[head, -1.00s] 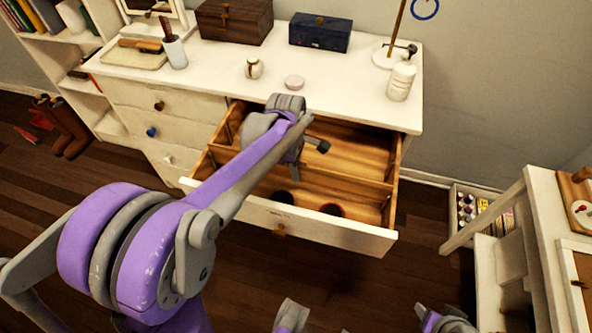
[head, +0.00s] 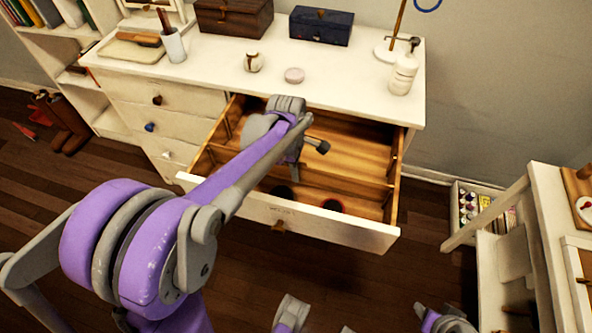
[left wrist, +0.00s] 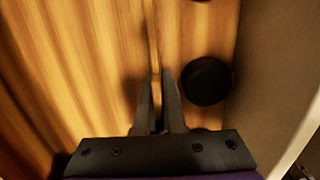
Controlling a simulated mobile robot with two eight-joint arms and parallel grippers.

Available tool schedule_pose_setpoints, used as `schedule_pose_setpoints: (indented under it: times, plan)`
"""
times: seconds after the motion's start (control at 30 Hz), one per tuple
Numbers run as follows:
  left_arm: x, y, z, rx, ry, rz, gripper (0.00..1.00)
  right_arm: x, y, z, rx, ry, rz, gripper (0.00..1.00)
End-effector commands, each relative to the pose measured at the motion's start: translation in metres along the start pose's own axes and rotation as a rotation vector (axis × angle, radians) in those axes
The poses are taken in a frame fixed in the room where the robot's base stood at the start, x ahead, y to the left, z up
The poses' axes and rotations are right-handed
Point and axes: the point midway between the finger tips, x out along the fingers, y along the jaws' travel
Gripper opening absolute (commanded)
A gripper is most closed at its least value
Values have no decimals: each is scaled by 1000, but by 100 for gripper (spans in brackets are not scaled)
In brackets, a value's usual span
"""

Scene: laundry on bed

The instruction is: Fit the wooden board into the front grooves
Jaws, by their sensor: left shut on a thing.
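The wooden board (head: 350,179) is a thin, long divider standing on edge across the open drawer (head: 335,227). In the left wrist view its thin top edge (left wrist: 152,40) runs up from between my fingers. My left gripper (left wrist: 157,82) is shut on the board. In the head view my left gripper (head: 293,172) reaches down into the drawer, and my arm hides the board's left part. The grooves are too small or hidden to make out, so I cannot tell how the board's ends sit.
Dark round items (head: 331,206) lie in the drawer's front compartment; one (left wrist: 206,81) is close right of my fingers. The white dresser top (head: 210,75) holds boxes, a cup and small jars. A white desk (head: 550,215) stands at the right.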

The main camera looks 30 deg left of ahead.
Motion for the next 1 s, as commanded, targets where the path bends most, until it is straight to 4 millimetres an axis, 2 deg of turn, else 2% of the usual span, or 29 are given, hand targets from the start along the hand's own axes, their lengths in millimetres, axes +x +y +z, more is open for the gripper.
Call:
schedule_pose_setpoints:
  times: [0.53, 0.6, 0.73, 1.0]
  plan:
    - [15, 0, -1, 0, 0, 0, 0, 10, 0, 4, 0, -4, 0, 50]
    - [14, 0, -1, 0, 0, 0, 18, 9, 0, 4, 0, -3, 0, 50]
    - [14, 0, -1, 0, 0, 0, 41, 9, 0, 4, 0, -3, 0, 50]
    - [13, 0, -1, 0, 0, 0, 42, 9, 0, 4, 0, -3, 0, 50]
